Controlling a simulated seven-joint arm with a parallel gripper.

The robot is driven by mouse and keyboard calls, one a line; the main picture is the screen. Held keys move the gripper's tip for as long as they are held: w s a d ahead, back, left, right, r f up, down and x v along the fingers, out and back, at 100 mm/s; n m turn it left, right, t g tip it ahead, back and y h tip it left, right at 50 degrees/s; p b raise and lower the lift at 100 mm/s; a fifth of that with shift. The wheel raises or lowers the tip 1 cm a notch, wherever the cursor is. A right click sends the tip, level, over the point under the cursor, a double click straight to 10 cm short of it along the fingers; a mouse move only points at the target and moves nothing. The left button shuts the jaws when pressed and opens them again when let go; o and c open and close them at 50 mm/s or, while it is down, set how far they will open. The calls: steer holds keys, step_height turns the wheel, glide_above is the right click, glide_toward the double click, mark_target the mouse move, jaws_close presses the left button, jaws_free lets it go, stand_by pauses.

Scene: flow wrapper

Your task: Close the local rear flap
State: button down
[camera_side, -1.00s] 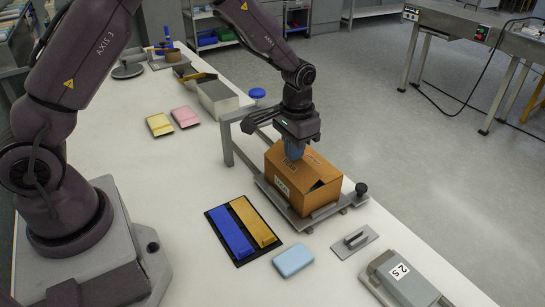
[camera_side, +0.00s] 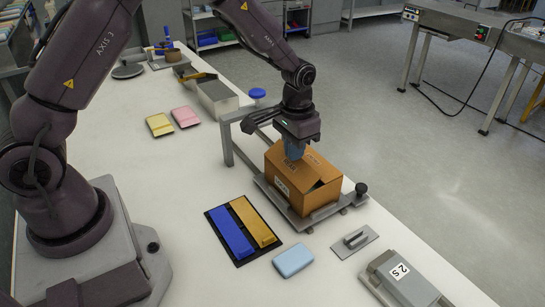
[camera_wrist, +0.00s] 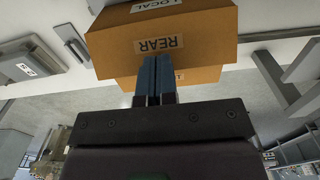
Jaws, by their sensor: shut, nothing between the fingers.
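A brown cardboard box (camera_side: 296,197) stands on a grey metal fixture on the bench. In the wrist view, the panel labelled REAR (camera_wrist: 172,46) lies right in front of my fingertips, with the LOCAL label (camera_wrist: 158,5) on the box beyond it. My gripper (camera_side: 293,150) is above the box top with its blue fingers pointing down. In the wrist view my gripper (camera_wrist: 155,62) has its fingers together, with their tips at or very near the REAR panel. Contact cannot be told for certain. A dark gap shows at the box's right top edge in the side view.
The fixture (camera_side: 262,186) has a dark knob (camera_side: 361,188) at right and a raised frame behind with a blue knob (camera_side: 257,93). A tray with blue and yellow bars (camera_side: 243,231), a light blue block (camera_side: 293,260) and a grey handled plate (camera_side: 354,240) lie in front.

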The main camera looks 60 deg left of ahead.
steer(key=shift+f, duration=1.4)
steer(key=shift+r, duration=3.55)
steer(key=shift+s, duration=0.1)
